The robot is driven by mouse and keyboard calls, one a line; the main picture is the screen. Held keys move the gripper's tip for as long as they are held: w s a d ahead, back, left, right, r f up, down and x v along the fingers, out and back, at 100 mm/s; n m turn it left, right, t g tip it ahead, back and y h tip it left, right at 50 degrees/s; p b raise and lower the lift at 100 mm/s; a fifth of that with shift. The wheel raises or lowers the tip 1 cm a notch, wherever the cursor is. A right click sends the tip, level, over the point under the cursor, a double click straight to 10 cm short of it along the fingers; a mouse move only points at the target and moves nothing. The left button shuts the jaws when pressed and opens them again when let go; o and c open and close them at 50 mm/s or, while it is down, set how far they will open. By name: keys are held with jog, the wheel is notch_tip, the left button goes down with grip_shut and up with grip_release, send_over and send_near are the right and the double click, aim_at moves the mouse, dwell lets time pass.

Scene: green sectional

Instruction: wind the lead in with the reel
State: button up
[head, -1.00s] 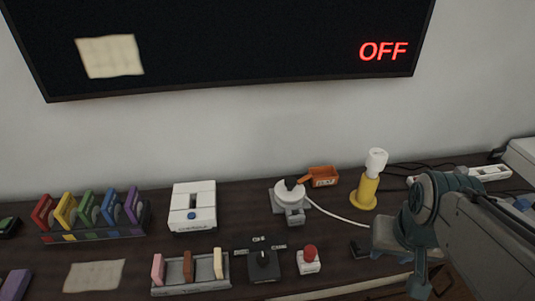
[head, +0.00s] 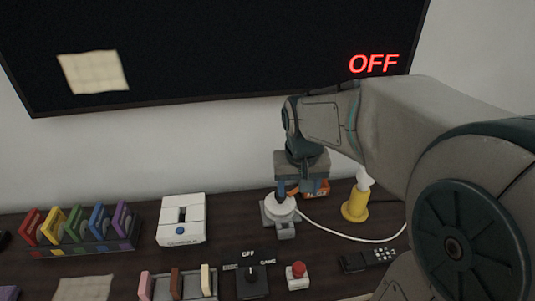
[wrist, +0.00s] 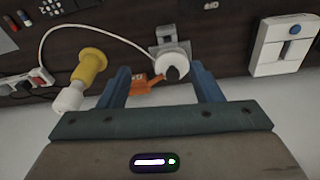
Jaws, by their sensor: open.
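The reel (head: 279,209) is a white round drum with a dark knob on top, on a grey base on the dark tabletop. It also shows in the wrist view (wrist: 171,66). The white lead (head: 345,233) runs out from the reel in a loose curve; in the wrist view the lead (wrist: 62,27) arcs left toward a white power strip (wrist: 38,78). My gripper (head: 300,188) is above the reel, pointing down. In the wrist view my gripper (wrist: 161,77) is open, its fingers apart, with reel and knob showing between them, nearer the right finger. Contact is not visible.
An orange box (head: 316,188) is behind the reel, partly hidden by my gripper. A yellow-and-white lamp-like object (head: 356,207) stands to the right. A remote (head: 368,261), red button (head: 297,270) and dial (head: 251,280) lie in front. A white switch box (head: 181,220) stands left.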

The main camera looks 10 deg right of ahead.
jog(key=w+f+m+g+p, duration=0.1)
jog(key=w+f+p, duration=0.15)
jog(key=w, duration=0.65)
jog(key=w+f+m+g+p, duration=0.1)
jog(key=w+f, duration=0.3)
jog(key=w, duration=0.4)
notch_tip(320, 180, down, 13)
jog(key=shift+f+p, duration=0.1)
jog(key=shift+p, duration=0.95)
grip_shut()
jog(key=shift+m+b, duration=0.3)
jog(key=shift+b, duration=0.2)
